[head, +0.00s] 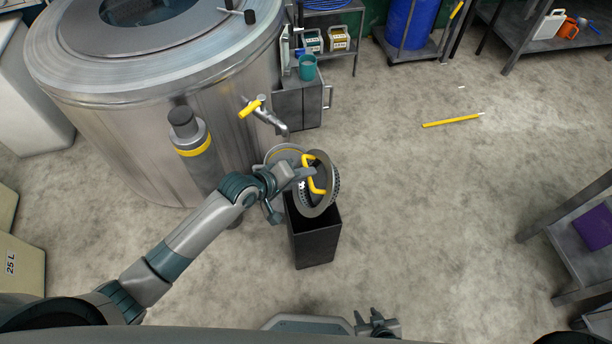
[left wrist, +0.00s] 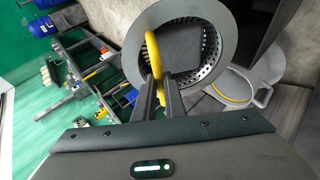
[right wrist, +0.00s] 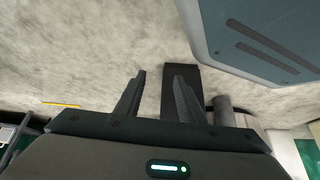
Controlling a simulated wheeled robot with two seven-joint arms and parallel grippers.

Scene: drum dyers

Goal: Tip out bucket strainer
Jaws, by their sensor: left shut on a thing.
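The strainer (head: 330,199) is a grey perforated basket with a wide flat rim and a yellow handle (head: 310,162). My left gripper (head: 304,174) is shut on that handle and holds the strainer steeply tilted over the black open-topped bin (head: 314,246). In the left wrist view the fingers (left wrist: 159,85) grip the handle, and the strainer (left wrist: 222,45) shows its perforated wall. A dark flat patch shows inside it; I cannot tell what it is. My right gripper (right wrist: 160,80) is open and empty, and in the head view it is at the bottom edge (head: 378,322).
A grey bucket (left wrist: 268,88) with a yellow ring is behind the bin, under the tap (head: 272,118) of the large steel drum (head: 150,100). A yellow stick (head: 452,120) lies on the floor. A shelf with a purple item (head: 595,228) stands right. The central floor is clear.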

